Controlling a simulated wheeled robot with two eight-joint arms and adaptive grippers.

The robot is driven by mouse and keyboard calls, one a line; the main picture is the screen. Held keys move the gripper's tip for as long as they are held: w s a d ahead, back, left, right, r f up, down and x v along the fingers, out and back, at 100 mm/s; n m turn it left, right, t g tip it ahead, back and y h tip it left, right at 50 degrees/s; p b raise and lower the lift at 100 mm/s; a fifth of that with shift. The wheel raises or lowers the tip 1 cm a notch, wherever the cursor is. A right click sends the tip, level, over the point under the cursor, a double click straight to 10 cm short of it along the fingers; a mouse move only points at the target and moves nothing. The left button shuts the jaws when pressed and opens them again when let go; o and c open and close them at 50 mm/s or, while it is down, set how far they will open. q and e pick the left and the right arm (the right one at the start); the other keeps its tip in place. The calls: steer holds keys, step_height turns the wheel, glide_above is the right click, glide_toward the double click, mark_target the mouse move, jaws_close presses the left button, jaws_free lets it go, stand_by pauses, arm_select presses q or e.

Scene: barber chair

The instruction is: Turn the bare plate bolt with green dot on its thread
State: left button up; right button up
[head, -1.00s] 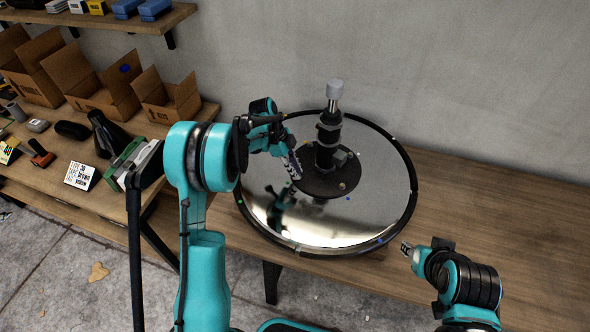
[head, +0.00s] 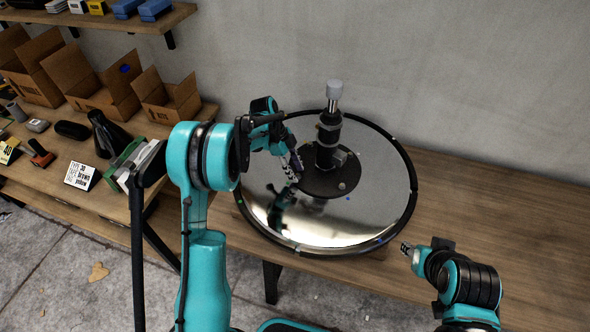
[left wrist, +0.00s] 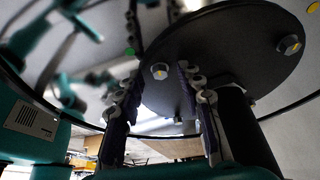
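The dark round plate (head: 325,180) lies at the centre of the mirrored disc, around the base of a black column (head: 327,140). My left gripper (head: 293,166) is at the plate's left edge. In the left wrist view its two fingers (left wrist: 160,84) are apart, with a plate bolt (left wrist: 160,71) showing between them, seemingly beyond their tips. My right gripper (head: 405,248) is away at the disc's lower right, small in view.
The mirrored disc (head: 375,185) with a black rim sits on a wooden bench (head: 500,215). The bench is clear to the right. A side table at left holds open cardboard boxes (head: 105,95), a black bottle (head: 106,133) and small items.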

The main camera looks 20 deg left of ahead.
arm_select(q)
steer(key=v, duration=1.2)
steer(key=s+d+r+n+t+y, duration=0.1)
steer(key=s+d+r+n+t, duration=0.15)
steer(key=s+r+n, duration=0.35)
steer(key=s+d+f+n+t+y, duration=0.1)
steer(key=s+n+t, duration=0.1)
steer(key=s+n, duration=0.4)
steer(key=s+d+f+n+t+y, duration=0.1)
steer(key=s+n, duration=0.6)
steer(key=s, duration=0.7)
steer(key=shift+s+d+f+t+y, duration=0.15)
steer(key=shift+s+d+t+y, duration=0.2)
steer(key=shift+t+y, duration=0.55)
